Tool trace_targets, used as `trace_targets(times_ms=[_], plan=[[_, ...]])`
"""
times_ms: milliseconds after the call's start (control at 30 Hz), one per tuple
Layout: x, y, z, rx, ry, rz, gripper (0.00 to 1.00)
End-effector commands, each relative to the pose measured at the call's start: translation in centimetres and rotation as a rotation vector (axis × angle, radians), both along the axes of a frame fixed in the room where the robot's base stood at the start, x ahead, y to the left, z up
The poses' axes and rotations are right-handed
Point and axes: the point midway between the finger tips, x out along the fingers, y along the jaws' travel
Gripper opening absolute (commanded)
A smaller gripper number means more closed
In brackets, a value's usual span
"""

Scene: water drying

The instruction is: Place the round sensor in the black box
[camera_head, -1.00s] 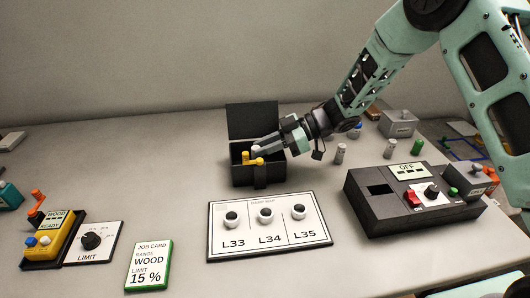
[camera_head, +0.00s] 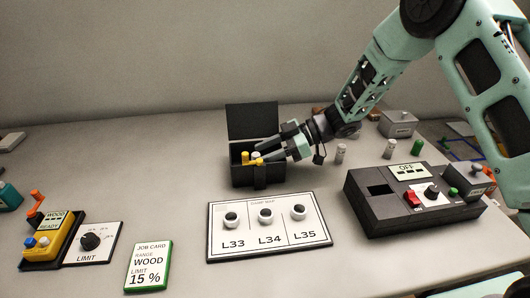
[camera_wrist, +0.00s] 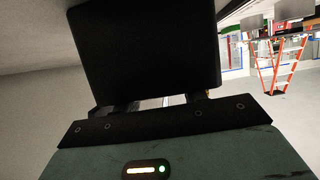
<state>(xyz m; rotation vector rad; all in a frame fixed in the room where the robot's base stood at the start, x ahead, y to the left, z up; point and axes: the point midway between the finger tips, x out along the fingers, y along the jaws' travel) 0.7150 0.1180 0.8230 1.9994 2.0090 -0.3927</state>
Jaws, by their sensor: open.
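The black box (camera_head: 241,178) stands at the middle of the table, its lid (camera_head: 252,120) raised at the back. Inside it show yellow pieces (camera_head: 246,157) and a small white rounded top (camera_head: 256,155), which may be the round sensor; its lower part is hidden. My gripper (camera_head: 267,151) is at the box's right side, fingers open and reaching over the opening around or just beside the white top. Whether a finger touches it I cannot tell. In the wrist view a dark flat panel hides what lies between the fingers.
A label board (camera_head: 222,246) with three knobs lies in front of the box. A dark switch console (camera_head: 372,217) stands to the right. Small cylinders (camera_head: 340,152) and a grey box (camera_head: 398,125) stand behind it. A yellow meter (camera_head: 46,242) and job card (camera_head: 148,265) are left.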

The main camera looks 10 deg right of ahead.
Motion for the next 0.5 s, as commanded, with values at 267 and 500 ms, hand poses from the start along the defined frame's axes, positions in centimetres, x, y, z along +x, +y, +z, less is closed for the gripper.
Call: trace_targets(times_ms=[267,500], plan=[[0.1,-5.2,2.2,-0.002,-0.002,-0.006,0.42],[0.1,-9.2,3.7,-0.002,-0.001,-0.005,0.42]])
